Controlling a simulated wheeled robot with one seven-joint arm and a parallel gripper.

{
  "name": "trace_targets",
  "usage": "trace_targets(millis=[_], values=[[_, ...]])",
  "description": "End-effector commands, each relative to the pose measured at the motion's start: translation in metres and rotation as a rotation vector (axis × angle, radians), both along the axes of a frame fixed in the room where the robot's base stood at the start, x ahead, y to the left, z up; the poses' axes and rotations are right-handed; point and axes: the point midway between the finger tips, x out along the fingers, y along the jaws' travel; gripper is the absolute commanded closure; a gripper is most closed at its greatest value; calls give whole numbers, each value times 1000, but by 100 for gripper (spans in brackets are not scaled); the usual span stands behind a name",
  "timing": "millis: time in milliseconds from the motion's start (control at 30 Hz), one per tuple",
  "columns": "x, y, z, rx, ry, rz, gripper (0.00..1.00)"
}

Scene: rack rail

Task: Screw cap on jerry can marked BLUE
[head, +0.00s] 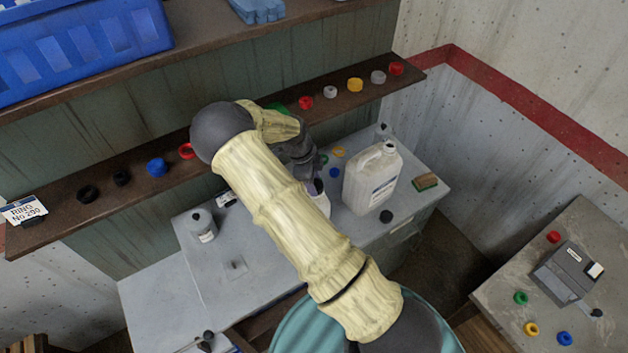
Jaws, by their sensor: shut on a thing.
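A pale jerry can (371,182) with a handle and a label stands upright on the grey bench; the label is too small to read. My gripper (309,174) is left of the can, low over the bench and partly hidden by my arm. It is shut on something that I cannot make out. A blue cap (157,167) sits on the brown shelf. A smaller blue cap or ring (334,173) lies on the bench, left of the can.
The shelf (222,130) holds a row of black, red, white and yellow caps. On the bench are a white bottle (201,226), another dark-topped bottle (319,204), a black cap (386,216) and a brush or sponge (425,182). A side table (500,291) stands right.

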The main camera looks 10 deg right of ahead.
Motion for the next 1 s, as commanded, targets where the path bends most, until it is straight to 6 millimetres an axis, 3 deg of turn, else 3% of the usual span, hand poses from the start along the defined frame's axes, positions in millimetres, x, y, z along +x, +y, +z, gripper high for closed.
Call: trace_targets(millis=[133,333,367,500,1000], values=[[1,0,0,1,-2,-108,75],[0,0,0,1,-2,-116,75],[0,0,0,1,-2,-116,52],[0,0,0,1,-2,-115,28],[0,0,0,1,-1,-113,28]])
